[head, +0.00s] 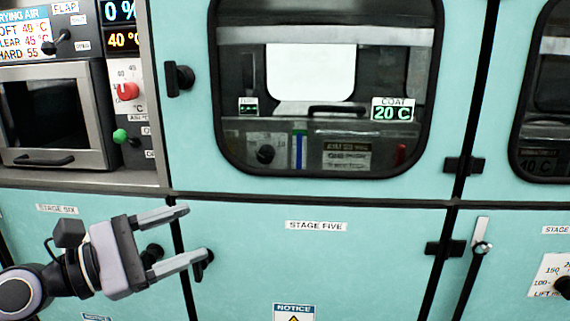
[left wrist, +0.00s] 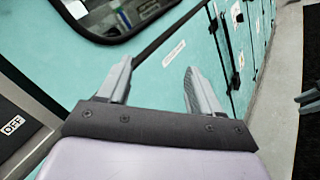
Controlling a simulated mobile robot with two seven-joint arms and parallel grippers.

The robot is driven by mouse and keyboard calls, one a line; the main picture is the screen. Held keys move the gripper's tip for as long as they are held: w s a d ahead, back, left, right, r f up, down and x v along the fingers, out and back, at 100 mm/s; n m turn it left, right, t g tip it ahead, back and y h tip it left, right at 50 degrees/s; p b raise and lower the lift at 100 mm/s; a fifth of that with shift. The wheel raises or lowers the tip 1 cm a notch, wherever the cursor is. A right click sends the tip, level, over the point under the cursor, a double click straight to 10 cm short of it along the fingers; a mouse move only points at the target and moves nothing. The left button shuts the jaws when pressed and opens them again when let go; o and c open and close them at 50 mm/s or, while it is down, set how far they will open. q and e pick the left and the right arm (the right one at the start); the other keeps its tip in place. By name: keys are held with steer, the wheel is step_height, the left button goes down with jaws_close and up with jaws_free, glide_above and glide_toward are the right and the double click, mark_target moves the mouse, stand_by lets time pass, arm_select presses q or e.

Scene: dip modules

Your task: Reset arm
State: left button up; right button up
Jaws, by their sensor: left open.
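My left gripper (head: 198,233) reaches in from the lower left of the head view, in front of the lower teal panels. Its two fingers point right and are spread apart, with nothing between them. It also shows in the left wrist view (left wrist: 158,85), open and empty, with teal panels beyond the fingertips. In the head view the lower fingertip overlaps a black panel handle (head: 203,262); I cannot tell whether they touch.
A teal cabinet wall (head: 360,240) with black hinges and latches fills the front. A window (head: 330,120) shows a "COAT 20 C" display. At left are a small oven-like door (head: 55,115), a red knob (head: 128,91) and a green knob (head: 120,136). Grey floor (left wrist: 262,100) shows in the wrist view.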

arm_select(q)
steer(key=s+a+f+m+t+y+p, duration=0.15)
steer(key=f+m+y, duration=0.25)
steer(key=f+m, duration=0.55)
steer(key=s+a+f+m+t+y, duration=0.2)
steer(key=s+f+m+y, duration=0.15)
steer(key=f+m, duration=0.55)
steer(key=s+a+f+m+t+y+p, duration=0.15)
steer(key=f+m+y, duration=0.25)
steer(key=f+m, duration=0.55)
steer(key=s+f+n+g+y, duration=0.1)
steer(key=s+f+n+g, duration=0.4)
steer(key=s+f+n, duration=0.3)
steer(key=s+f, duration=0.2)
steer(key=s, duration=0.1)
steer(key=shift+n, duration=0.3)
steer(key=shift+y, duration=0.25)
steer(key=shift+s, duration=0.1)
